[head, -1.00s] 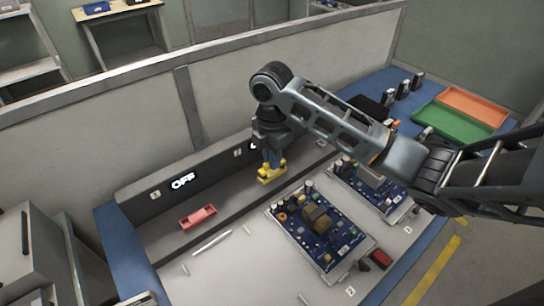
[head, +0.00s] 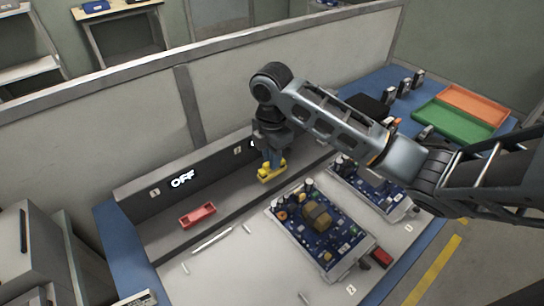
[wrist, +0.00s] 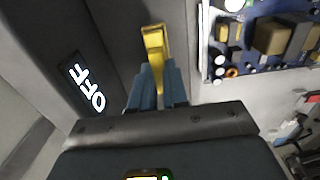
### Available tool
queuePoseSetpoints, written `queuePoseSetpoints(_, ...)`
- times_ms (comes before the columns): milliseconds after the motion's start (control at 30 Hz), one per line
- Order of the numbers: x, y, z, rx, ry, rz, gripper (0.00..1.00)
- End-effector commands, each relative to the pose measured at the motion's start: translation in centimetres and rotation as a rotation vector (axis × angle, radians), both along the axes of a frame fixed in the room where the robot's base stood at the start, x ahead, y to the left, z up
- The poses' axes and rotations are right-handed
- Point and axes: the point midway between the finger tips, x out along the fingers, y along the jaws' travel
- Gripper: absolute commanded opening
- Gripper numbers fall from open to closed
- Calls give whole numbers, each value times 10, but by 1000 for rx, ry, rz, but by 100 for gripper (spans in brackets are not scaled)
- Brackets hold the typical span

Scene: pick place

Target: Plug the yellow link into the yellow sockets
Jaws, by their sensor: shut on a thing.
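My gripper (head: 271,160) points down over the dark ledge at the back of the bench and is shut on the yellow link (wrist: 154,45). In the wrist view the blue fingers (wrist: 157,88) close on the link, which sticks out beyond their tips. In the head view yellow (head: 270,173) shows at and just below the fingertips, low over the ledge. Link and yellow sockets blend together there, and the fingers hide part of them. I cannot tell whether the link is seated in the sockets or just above them.
A red holder (head: 197,216) sits on the ledge to the left, below a lit OFF sign (head: 183,180). Blue circuit boards (head: 318,229) lie in front and to the right. A green tray (head: 452,127) and an orange tray (head: 473,104) stand at the far right.

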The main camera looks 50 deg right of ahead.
Motion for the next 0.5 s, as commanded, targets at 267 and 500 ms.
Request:
queuePoseSetpoints(267,0,0,-4,0,0,0,0)
queuePoseSetpoints(500,0,0,-7,0,0,0,0)
